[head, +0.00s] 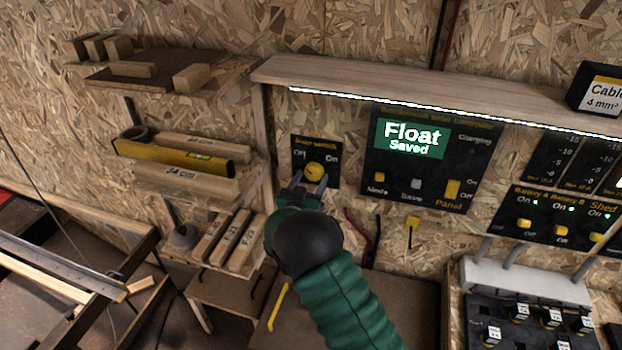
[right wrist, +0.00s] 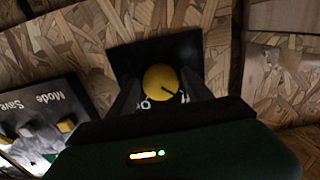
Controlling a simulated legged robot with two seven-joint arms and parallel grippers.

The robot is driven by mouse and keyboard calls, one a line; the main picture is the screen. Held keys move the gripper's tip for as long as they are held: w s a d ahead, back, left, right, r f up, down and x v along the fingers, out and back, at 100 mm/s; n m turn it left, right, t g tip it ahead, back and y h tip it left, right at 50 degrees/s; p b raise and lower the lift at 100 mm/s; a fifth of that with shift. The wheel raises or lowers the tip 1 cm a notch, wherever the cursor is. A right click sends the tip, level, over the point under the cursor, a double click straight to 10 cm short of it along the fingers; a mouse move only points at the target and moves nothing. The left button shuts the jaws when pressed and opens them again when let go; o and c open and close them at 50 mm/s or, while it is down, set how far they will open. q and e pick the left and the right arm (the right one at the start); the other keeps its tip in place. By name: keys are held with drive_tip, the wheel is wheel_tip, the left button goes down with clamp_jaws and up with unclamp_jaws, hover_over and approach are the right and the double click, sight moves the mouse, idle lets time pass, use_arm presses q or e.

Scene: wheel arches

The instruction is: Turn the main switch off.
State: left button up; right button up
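The main switch is a black plate (head: 331,153) with a yellow round knob (head: 314,170), "Off" at its upper left and "On" at its upper right. My right gripper (head: 309,181) is at the knob, its two fingers spread and pointing at the plate. In the right wrist view, which is turned over, the knob (right wrist: 161,82) sits between the fingers, with a dark mark on its right side. Its exact setting is hard to read. I cannot tell whether the fingers touch the knob. My left gripper is not in view.
Right of the switch is a controller panel (head: 378,150) reading "Float Saved". A wooden shelf (head: 340,85) with a light strip runs above. Left are shelves with wood blocks and a yellow level (head: 180,156). A breaker panel (head: 540,206) and sockets are at the right.

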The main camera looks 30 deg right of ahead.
drive_tip(key=shift+o, duration=0.9)
drive_tip(key=shift+r, duration=0.1)
drive_tip(key=shift+w+r, duration=0.1)
drive_tip(key=b+v, duration=0.1)
drive_tip(key=v, duration=1.6)
drive_tip(key=shift+f+b, duration=0.2)
drive_tip(key=shift+b, duration=0.15)
drive_tip(key=shift+w, duration=0.15)
